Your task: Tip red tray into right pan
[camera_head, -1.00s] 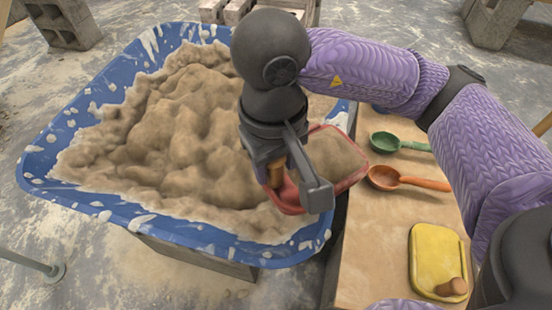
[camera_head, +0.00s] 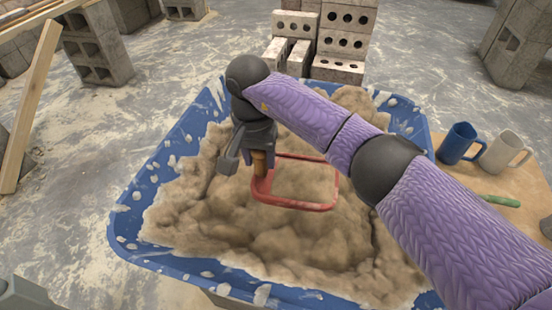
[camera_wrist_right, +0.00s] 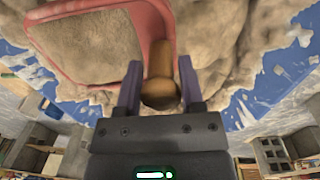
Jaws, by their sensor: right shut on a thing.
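My right gripper (camera_head: 252,158) is shut on the wooden handle (camera_head: 259,162) of the red tray (camera_head: 292,204). The tray is over the blue pan (camera_head: 150,200) and its heap of sandy mortar (camera_head: 235,240). Sandy mortar shows inside the red rim. I cannot tell how much of it is the tray's load, or whether the tray touches the heap. In the right wrist view the handle (camera_wrist_right: 161,92) sits between both fingers (camera_wrist_right: 160,82), with the red rim (camera_wrist_right: 158,22) beyond. My left gripper is not in view.
A wooden table (camera_head: 515,195) at the right holds a blue mug (camera_head: 458,143), a pale mug (camera_head: 502,152) and a green-handled tool (camera_head: 500,201). Concrete blocks (camera_head: 340,45) stand behind the pan. A timber plank (camera_head: 30,110) leans at the left. Concrete floor lies left of the pan.

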